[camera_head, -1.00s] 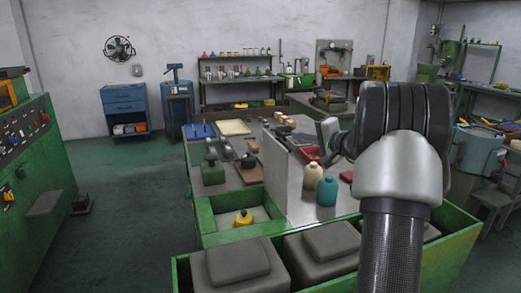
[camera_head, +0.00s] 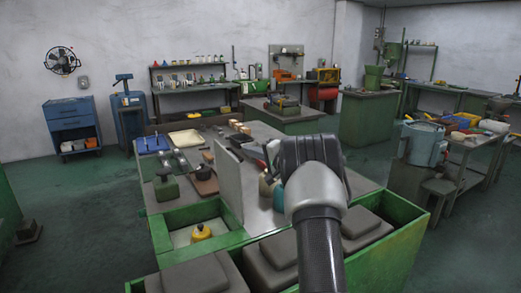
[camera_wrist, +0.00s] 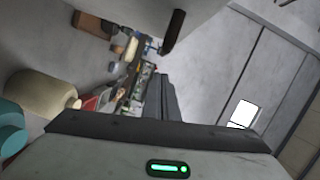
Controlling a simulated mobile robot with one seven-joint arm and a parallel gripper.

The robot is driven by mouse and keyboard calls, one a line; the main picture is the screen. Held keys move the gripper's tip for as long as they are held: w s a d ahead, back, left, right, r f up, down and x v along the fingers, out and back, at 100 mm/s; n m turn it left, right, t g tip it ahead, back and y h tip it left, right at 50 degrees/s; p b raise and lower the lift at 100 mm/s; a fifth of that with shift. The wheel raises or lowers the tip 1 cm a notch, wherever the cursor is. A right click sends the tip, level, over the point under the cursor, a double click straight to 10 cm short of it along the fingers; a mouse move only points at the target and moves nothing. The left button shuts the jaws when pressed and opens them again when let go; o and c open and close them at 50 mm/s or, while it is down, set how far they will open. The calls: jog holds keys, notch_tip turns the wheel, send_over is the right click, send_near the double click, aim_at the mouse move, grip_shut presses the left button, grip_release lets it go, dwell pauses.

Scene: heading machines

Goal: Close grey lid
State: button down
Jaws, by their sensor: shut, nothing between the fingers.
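The grey lid (camera_head: 228,180) looks to be the flat panel standing upright on the green machine, beside a square green-rimmed opening (camera_head: 195,222) with a yellow object (camera_head: 201,232) in it. In the wrist view the lid (camera_wrist: 140,12) seems to fill the top, with a dark handle-like bar (camera_wrist: 173,32) at its edge. My gripper (camera_wrist: 167,97) is shut and empty, apart from the lid. In the head view my arm hides most of the gripper, which is right of the lid.
Cream and teal bottles (camera_wrist: 42,93) stand close to my gripper on the grey top. A green bin (camera_head: 395,250) with dark grey blocks (camera_head: 275,262) lies in front.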

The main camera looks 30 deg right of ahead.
jog(key=shift+s+a+f, duration=0.1)
jog(key=shift+a+f, duration=0.05)
jog(key=shift+a, duration=1)
